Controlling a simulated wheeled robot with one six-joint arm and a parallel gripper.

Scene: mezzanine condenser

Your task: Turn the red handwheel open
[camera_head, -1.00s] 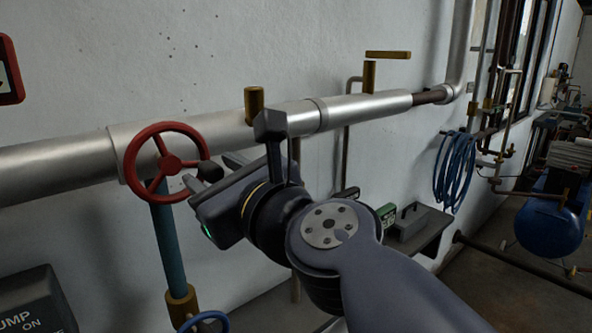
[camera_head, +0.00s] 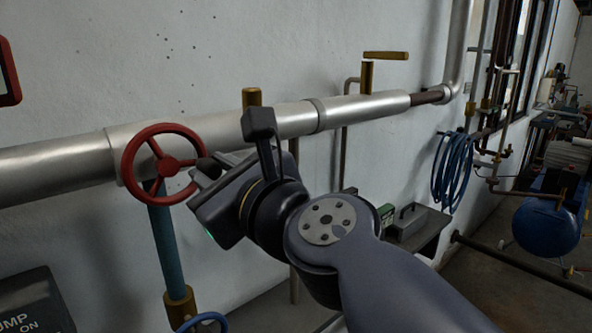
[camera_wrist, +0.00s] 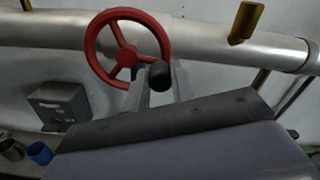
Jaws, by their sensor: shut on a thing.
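The red handwheel (camera_head: 130,146) stands in front of the silver pipe at the left, with spokes and a dark knob (camera_head: 205,165) on its right rim. It also shows in the wrist view (camera_wrist: 91,35), where the knob (camera_wrist: 160,75) points towards the camera. My gripper (camera_head: 212,169) reaches the wheel from the right, its fingers at the knob. It is shut on the knob. In the wrist view my gripper's fingers (camera_wrist: 161,92) show on both sides of the knob, partly hidden behind the dark housing.
The silver pipe (camera_head: 60,167) runs along the wall behind the wheel. A brass stub (camera_head: 252,97) and a brass lever (camera_head: 386,55) rise near it. A blue handwheel (camera_head: 203,320) is below. A pump box (camera_head: 35,300) stands at lower left.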

